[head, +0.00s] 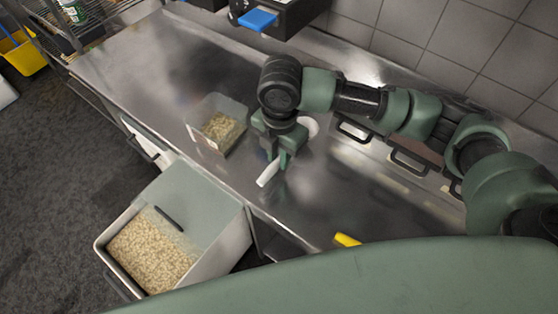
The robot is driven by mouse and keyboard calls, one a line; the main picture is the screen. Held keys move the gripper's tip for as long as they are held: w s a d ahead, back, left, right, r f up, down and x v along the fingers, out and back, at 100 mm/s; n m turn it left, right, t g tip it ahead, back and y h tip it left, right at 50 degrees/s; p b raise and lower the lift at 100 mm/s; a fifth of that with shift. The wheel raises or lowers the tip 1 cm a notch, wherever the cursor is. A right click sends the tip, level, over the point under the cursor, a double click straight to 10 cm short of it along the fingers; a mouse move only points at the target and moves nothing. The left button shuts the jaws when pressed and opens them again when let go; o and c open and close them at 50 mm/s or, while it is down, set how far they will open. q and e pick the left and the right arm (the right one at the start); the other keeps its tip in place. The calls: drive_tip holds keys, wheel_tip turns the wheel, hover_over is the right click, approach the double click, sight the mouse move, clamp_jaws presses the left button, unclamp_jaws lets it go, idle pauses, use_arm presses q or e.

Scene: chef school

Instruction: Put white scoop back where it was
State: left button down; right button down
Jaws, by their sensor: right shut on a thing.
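My right gripper (277,160) hangs above the steel counter, pointing down, shut on the white scoop (267,174). A white end of the scoop sticks out below and left of the fingers. A rounded white part shows behind the gripper on its right; the gripper hides how the two connect. A clear container (234,110) with some grain stands on the counter just left of the gripper. A large white bin (120,285) full of pale grain stands in front of the counter, lower left, with a translucent lid part (200,203) over its far side. My left gripper is out of view.
The steel counter (140,65) is bare to the left. Flat items with dark handles (352,130) lie along its back right. A yellow object (346,240) is near the front edge. A tiled wall (450,45) stands behind. Wire shelving is at upper left.

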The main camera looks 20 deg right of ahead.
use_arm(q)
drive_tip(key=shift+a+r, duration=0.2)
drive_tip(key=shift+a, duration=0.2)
use_arm(e)
drive_tip(key=shift+f, duration=1.65)
drive_tip(key=shift+f, duration=0.15)
drive_tip(key=c, duration=1.3)
unclamp_jaws()
drive_tip(key=shift+o, duration=0.2)
wheel_tip(320, 180, up, 11)
drive_tip(key=shift+s+r+b, duration=0.1)
drive_tip(key=shift+b, duration=0.7)
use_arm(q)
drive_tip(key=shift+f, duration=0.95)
use_arm(e)
drive_tip(key=shift+d+r, duration=0.1)
drive_tip(key=shift+r, duration=0.5)
